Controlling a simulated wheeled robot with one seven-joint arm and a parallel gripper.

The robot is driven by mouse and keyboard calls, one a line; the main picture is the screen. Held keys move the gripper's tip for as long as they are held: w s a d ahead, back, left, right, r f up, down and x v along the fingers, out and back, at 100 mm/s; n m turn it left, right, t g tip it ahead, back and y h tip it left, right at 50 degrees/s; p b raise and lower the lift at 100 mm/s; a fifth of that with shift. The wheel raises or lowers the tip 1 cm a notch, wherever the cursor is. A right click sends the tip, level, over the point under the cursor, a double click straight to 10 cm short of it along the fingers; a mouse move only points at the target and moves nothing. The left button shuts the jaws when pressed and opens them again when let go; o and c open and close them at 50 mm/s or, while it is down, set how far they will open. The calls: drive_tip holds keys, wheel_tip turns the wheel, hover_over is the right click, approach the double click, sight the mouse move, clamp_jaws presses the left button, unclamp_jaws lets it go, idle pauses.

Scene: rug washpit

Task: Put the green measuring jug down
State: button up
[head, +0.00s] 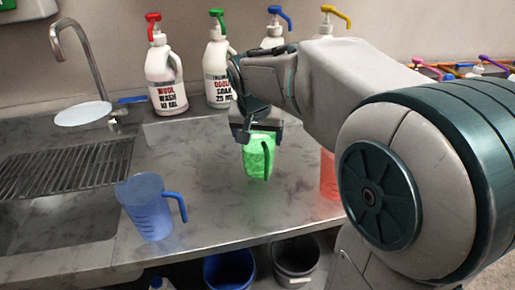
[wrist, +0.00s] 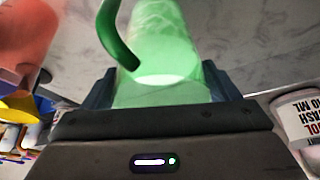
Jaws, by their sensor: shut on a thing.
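The green measuring jug (head: 258,156) is a translucent green jug with a handle on its right side in the head view. My gripper (head: 256,128) is shut on its upper part from above. The jug looks upright over the steel counter (head: 215,205); I cannot tell whether its base touches the counter. In the wrist view the jug (wrist: 165,50) fills the space between the two fingers (wrist: 160,92), with its handle to the upper left.
A blue jug (head: 146,208) stands at the front left, beside the sink grate (head: 70,165). A red jug (head: 329,175) is partly hidden behind my arm. Pump bottles (head: 165,80) line the back wall. Counter between the blue and green jugs is clear.

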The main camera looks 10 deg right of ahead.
drive_tip(key=shift+f, duration=1.7)
drive_tip(key=shift+f, duration=0.15)
drive_tip(key=o, duration=1.9)
drive_tip(key=shift+s+r, duration=0.1)
drive_tip(key=shift+r, duration=0.45)
drive_tip(key=v, duration=1.1)
drive_tip(key=s+f+n, duration=0.1)
drive_tip(key=s+f, duration=0.4)
drive_tip(key=s+d+f+n+g+y, duration=0.1)
drive_tip(key=s+f+n, duration=0.1)
drive_tip(key=s+f, duration=0.3)
drive_tip(key=s+d+f+n, duration=0.1)
drive_tip(key=s+f, duration=0.4)
drive_tip(key=shift+s+f+n+g+y, duration=0.3)
drive_tip(key=shift+s+y, duration=0.1)
